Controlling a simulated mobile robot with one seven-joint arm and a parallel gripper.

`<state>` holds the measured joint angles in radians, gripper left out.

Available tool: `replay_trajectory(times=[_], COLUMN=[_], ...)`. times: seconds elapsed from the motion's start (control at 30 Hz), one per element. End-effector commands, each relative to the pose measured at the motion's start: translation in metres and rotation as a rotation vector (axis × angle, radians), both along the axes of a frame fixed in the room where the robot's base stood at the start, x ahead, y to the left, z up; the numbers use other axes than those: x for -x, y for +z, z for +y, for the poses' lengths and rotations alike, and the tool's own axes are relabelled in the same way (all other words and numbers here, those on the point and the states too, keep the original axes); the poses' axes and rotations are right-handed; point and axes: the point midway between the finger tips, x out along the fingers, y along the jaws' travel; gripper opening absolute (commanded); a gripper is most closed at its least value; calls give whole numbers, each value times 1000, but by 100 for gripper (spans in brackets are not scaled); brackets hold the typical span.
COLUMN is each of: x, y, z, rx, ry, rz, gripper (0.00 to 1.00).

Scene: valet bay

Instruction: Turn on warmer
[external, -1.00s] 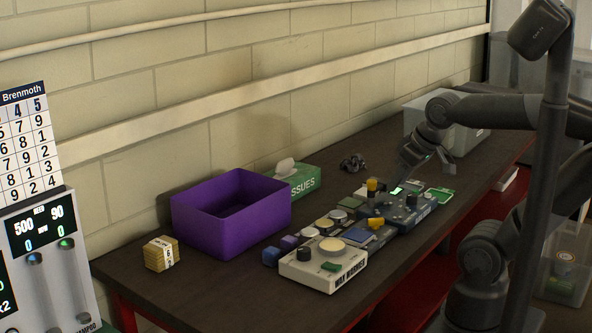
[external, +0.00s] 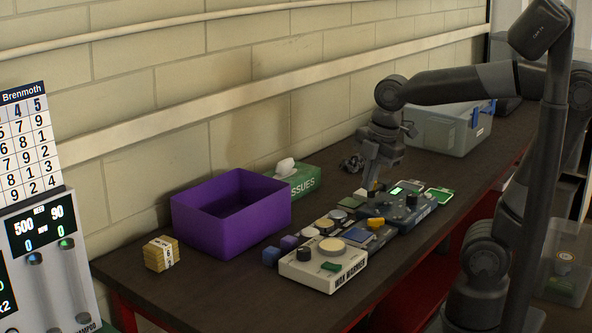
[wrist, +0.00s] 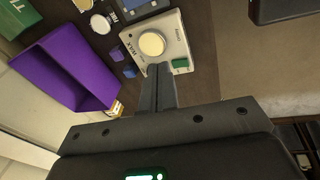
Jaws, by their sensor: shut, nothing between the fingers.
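The warmer is a pale box (external: 300,271) labelled WAX WARMER, near the table's front edge. My gripper (external: 368,183) is shut and empty, above and behind the cluster of devices, apart from the warmer. In the wrist view its fingers (wrist: 160,70) overlap the warmer's near edge.
A purple bin (external: 230,227) and a green tissue box (external: 300,181) stand along the wall side. A blue-grey device with a lit display (external: 409,203) sits right of the warmer. Small jars and blocks lie between. A grey lidded case (external: 445,130) stands at the far right.

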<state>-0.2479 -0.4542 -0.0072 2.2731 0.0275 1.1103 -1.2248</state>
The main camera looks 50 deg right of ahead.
Motion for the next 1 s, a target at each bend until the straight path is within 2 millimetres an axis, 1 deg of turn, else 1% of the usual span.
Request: replay_trajectory(times=[0.1,0.33,0.6,0.7,0.83,1.0], x=[-6,-15,-23,-24,-25,-26], y=[0,0,-3,-5,-6,-7], z=[15,45,81,93,105,113], rx=[40,99,132,133,130,125], ry=[227,678,1208,1380,1552,1670], rz=[31,84,139,155,168,175], gripper=[0,0,0,0,0,0])
